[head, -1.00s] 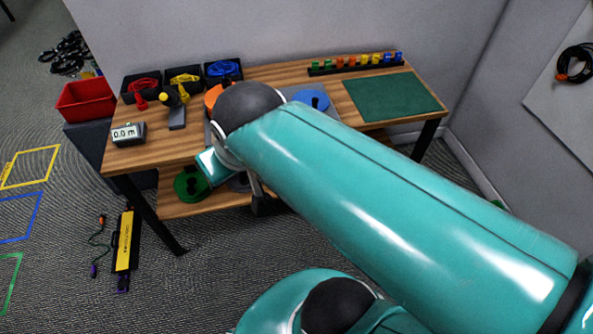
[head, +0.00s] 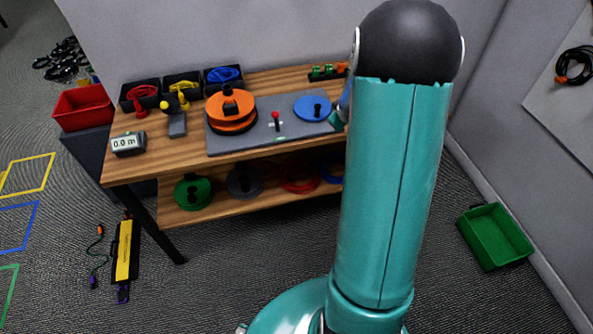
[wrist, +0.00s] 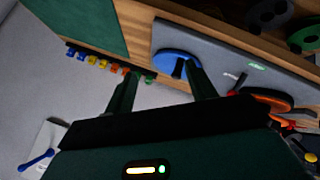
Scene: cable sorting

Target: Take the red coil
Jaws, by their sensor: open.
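A red coil of cable (head: 140,92) lies in a black bin at the back left of the table in the head view. A second red ring (head: 298,178) is on the lower shelf, partly in shadow; it looks like a reel. My gripper (wrist: 162,88) is open and empty in the wrist view, its two fingers apart over the tabletop, near the blue disc (wrist: 176,62). In the head view my gripper is mostly hidden behind my arm, right of the blue disc (head: 312,107), well away from the binned red coil.
Bins with yellow (head: 182,87) and blue (head: 222,76) coils stand beside the red one. An orange reel (head: 230,107) sits on a grey board (head: 262,143). A meter (head: 128,144) is at the left. A green mat (wrist: 95,20) and coloured pegs (wrist: 105,65) show in the wrist view.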

